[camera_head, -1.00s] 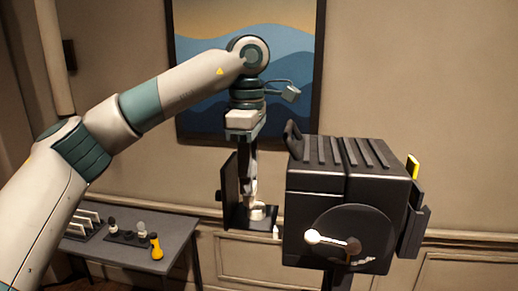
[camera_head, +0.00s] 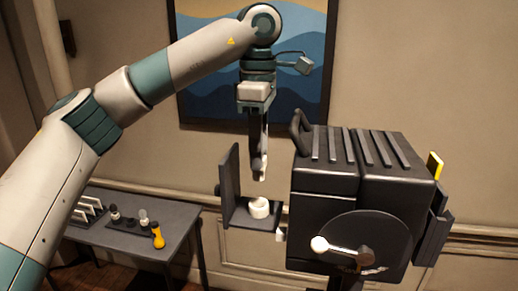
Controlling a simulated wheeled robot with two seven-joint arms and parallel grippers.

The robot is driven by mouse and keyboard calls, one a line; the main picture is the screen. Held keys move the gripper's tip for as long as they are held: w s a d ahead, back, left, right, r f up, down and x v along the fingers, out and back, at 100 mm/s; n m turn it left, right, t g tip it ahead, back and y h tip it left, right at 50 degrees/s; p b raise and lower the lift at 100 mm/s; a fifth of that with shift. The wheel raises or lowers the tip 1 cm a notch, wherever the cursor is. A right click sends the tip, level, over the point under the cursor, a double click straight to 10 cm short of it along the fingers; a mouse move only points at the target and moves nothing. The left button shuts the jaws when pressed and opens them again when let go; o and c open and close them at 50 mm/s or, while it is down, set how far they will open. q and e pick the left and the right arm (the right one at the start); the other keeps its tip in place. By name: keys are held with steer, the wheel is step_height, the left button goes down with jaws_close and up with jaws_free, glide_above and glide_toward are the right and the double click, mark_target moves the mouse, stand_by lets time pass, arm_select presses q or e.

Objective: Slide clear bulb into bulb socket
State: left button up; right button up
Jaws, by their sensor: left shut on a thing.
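My left gripper (camera_head: 261,160) points down above the bulb socket. It is shut on a small pale, slim thing (camera_head: 263,174), which looks like the clear bulb; its outline is hard to make out. The bulb socket (camera_head: 259,208) is a white, round piece on a black base plate (camera_head: 239,218). The plate juts out at the left of the black lamp housing, with an upright black panel (camera_head: 229,182) at its left edge. The held thing's lower end shows a small gap above the socket. My right gripper is not in view.
The black housing (camera_head: 330,213) stands close on the right, with a handle (camera_head: 301,133) and a white-knobbed lever (camera_head: 320,244). A grey side table (camera_head: 178,217) at left holds several small dark things, a pale bulb-like thing (camera_head: 143,217) and a yellow-handled tool (camera_head: 157,236).

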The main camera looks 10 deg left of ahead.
mark_target(259, 178)
arm_select(q)
steer(key=shift+f+b, duration=0.5)
steer(key=shift+f, duration=0.3)
steer(key=shift+f+b, duration=1.05)
steer(key=shift+f, duration=0.55)
steer(key=shift+f+b, duration=0.7)
steer(key=shift+f, duration=0.3)
steer(key=shift+f+b, duration=0.7)
steer(key=shift+f, duration=0.25)
stand_by(0.7)
steer(key=o, duration=1.1)
